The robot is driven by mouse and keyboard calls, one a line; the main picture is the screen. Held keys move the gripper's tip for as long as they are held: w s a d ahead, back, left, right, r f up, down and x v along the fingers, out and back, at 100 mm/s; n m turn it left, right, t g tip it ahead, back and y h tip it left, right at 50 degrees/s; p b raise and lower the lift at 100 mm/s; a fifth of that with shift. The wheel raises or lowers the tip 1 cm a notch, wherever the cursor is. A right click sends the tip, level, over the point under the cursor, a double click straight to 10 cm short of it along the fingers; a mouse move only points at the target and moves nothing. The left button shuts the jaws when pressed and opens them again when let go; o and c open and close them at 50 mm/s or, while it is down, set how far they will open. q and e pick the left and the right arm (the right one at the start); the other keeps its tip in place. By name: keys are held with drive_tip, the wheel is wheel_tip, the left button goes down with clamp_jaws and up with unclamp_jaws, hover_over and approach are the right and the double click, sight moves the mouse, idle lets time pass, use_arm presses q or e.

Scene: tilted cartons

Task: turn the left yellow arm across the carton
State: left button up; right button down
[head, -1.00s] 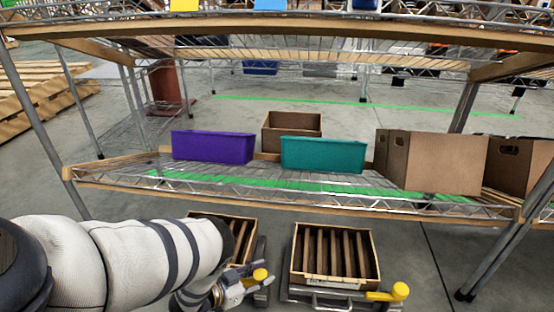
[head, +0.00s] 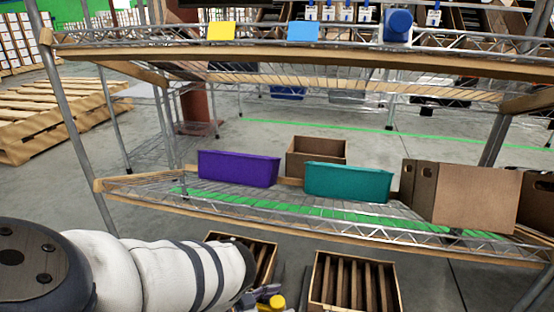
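Two open cartons with dark slats inside are at the bottom of the head view. The left carton (head: 213,239) is partly covered by my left arm. The right carton (head: 316,283) is cut off by the bottom edge. The yellow end of the left yellow arm (head: 277,301) shows at the bottom edge, near the front of the left carton. My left gripper (head: 262,292) is right beside it, mostly cut off by the frame edge. Contact and finger opening cannot be made out. My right gripper is out of view.
A wire shelf (head: 150,197) with wooden edges stands above and behind the cartons. It holds a purple bin (head: 238,169), a teal bin (head: 347,182) and brown boxes (head: 475,198). Wooden pallets (head: 40,125) lie at the far left.

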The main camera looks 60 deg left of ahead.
use_arm(q)
drive_tip(key=v, duration=1.2)
